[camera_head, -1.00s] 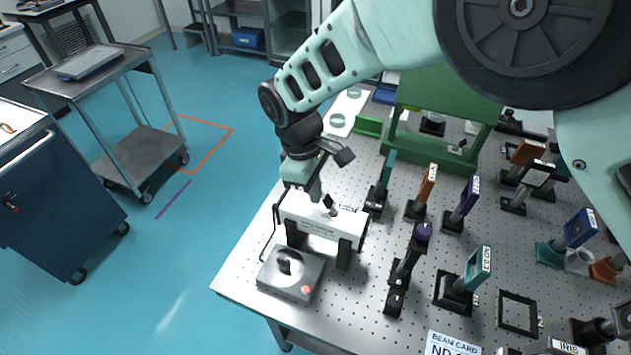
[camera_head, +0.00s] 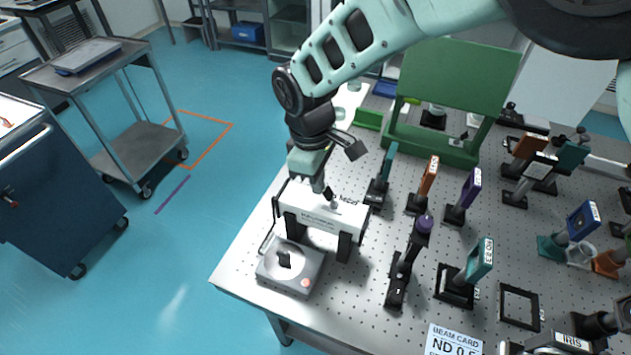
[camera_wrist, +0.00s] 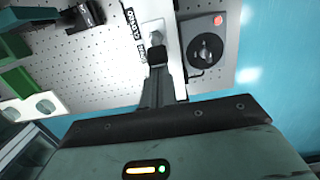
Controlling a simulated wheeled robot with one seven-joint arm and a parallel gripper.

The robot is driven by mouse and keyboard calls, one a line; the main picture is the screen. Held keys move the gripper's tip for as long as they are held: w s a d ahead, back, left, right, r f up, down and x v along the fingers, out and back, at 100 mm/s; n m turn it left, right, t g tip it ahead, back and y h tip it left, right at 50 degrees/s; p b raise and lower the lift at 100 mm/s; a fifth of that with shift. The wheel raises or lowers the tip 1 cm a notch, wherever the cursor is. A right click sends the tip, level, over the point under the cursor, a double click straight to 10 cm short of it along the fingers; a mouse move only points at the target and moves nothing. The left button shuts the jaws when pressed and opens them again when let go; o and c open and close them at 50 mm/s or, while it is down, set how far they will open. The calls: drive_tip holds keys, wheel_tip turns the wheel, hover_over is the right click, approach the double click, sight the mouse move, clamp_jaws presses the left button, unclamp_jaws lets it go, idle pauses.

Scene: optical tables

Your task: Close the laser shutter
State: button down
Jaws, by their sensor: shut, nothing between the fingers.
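The laser is a white box (camera_head: 318,216) on black feet near the table's front left corner. It also shows in the wrist view (camera_wrist: 168,14). On its top is a small dark shutter piece (camera_wrist: 157,55) with a pale mount, with dark lettering beside it too small to read. My gripper (camera_head: 327,192) is shut and empty, pointing down over the laser's top. In the wrist view my fingers (camera_wrist: 163,88) reach right up to the dark piece. I cannot tell whether they touch it. The gripper partly hides the laser's top.
A grey control box (camera_head: 291,267) with a black knob and red button stands before the laser. A green frame (camera_head: 455,90) stands behind.

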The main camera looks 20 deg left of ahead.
sight(328, 188)
drive_tip(key=shift+d+y+b, duration=0.2)
drive_tip(key=shift+y+b, duration=0.1)
drive_tip(key=shift+b, duration=0.1)
drive_tip(key=d+y+b, duration=0.1)
drive_tip(key=b, duration=0.1)
drive_tip(key=y+b, duration=0.2)
drive_tip(key=shift+d+r+b, duration=0.15)
drive_tip(key=shift+d+b, duration=0.2)
drive_tip(key=shift+d, duration=0.05)
drive_tip(key=y+b, duration=0.1)
drive_tip(key=d+y+b, duration=0.1)
drive_tip(key=y+b, duration=0.1)
drive_tip(key=shift+d+r+t, duration=0.25)
drive_tip(key=shift+r+t, duration=0.05)
drive_tip(key=shift+s+r, duration=0.15)
drive_tip(key=shift+r+p, duration=0.65)
drive_tip(key=shift+r, duration=0.2)
drive_tip(key=shift+a, duration=0.1)
